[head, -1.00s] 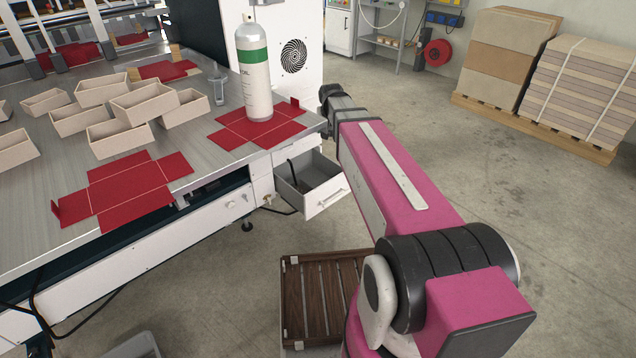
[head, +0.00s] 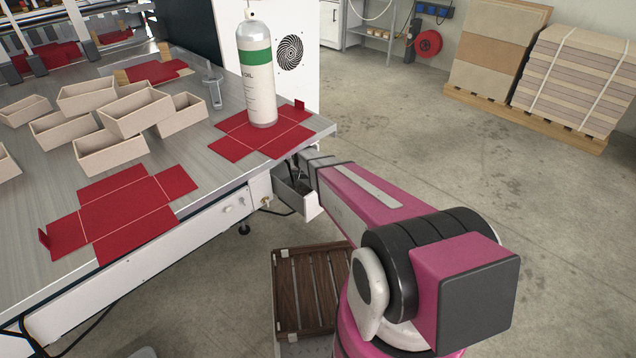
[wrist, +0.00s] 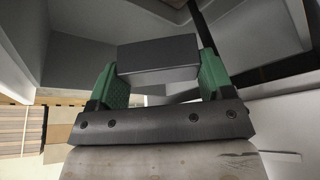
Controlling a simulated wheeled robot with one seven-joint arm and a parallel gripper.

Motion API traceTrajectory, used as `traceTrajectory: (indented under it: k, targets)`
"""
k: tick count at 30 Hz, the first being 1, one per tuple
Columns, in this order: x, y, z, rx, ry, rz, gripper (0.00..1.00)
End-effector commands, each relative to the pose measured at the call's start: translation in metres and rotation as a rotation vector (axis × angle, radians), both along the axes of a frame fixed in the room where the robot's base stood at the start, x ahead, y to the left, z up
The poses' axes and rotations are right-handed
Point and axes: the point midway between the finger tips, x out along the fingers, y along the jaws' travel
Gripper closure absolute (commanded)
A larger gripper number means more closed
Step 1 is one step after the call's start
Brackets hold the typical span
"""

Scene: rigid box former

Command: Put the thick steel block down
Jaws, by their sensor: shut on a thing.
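The thick steel block (wrist: 158,60), a dark grey slab, shows in the wrist view between the green fingers of my gripper (wrist: 162,74). My gripper is shut on it. Grey panels surround the block there, seemingly the inside of the open drawer. In the head view this drawer (head: 311,205) hangs under the bench's right end. My arm reaches to it and covers much of it. The gripper and block are hidden in the head view. I cannot tell whether the block touches the drawer floor.
Another red blank (head: 120,215) and several open cardboard trays (head: 135,115) lie on the bench (head: 30,180). A slatted wooden crate (head: 310,290) is on the floor below.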

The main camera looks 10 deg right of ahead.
Motion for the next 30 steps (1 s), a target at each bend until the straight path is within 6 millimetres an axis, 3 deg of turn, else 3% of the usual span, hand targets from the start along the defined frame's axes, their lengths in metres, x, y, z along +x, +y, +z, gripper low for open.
traceTrajectory:
  k: [5,18,30]
  targets:
    - [0.015,-0.017,-0.017,0.001,0.0,-0.002,0.63]
    - [0.061,-0.082,-0.065,0.001,0.0,-0.002,0.63]
    - [0.069,-0.094,-0.088,0.0,0.0,0.0,0.63]
